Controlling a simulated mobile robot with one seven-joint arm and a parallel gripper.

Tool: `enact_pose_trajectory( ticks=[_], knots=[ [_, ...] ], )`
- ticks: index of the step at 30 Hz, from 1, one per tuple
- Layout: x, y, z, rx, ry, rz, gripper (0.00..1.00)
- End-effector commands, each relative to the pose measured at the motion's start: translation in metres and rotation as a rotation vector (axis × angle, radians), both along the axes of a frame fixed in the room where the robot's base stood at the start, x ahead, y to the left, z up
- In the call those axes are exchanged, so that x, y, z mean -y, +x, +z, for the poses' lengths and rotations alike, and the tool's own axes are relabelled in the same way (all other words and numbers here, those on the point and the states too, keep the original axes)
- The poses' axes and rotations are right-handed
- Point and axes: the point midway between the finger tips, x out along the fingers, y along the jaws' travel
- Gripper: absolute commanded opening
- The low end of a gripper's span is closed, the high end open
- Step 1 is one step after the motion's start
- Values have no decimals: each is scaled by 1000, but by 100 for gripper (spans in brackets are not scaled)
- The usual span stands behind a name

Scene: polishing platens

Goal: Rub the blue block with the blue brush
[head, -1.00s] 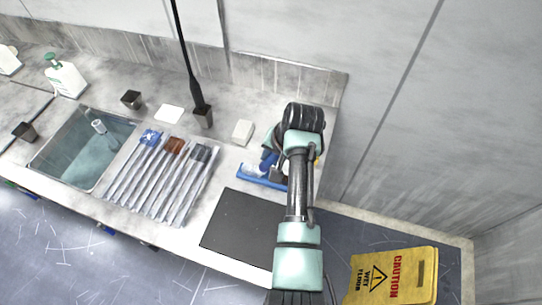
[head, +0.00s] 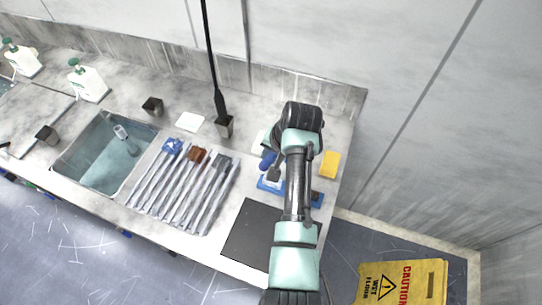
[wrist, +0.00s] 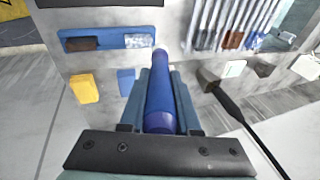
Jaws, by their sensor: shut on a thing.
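My gripper (wrist: 160,84) is shut on the blue brush, whose dark blue round handle (wrist: 160,105) lies between the fingers in the wrist view. The handle also shows just left of my arm in the head view (head: 267,160). I cannot make out its bristles. The blue block (wrist: 126,80) stands on the counter just left of the fingers in the wrist view, apart from the handle as far as I can tell. In the head view my arm hides the blue block.
A yellow block (wrist: 84,88) stands beside the blue one. A blue tray (wrist: 110,34) holds a brown piece and a pale piece. A rack (head: 190,190), a sink (head: 85,155), a dark mat (head: 250,232) and a black rod's holder (head: 224,126) share the counter.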

Motion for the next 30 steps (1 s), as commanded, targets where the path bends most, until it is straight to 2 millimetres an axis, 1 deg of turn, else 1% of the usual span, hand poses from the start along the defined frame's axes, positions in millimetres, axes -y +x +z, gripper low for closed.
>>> enact_pose_trajectory(
  ticks=[1,12,16,30],
  knots=[
    [0,1,9,0,0,1,0],
    [0,4,41,0,0,1,0],
    [0,5,45,0,0,0,0],
    [-1,5,44,1,-1,1,0]
  ],
)
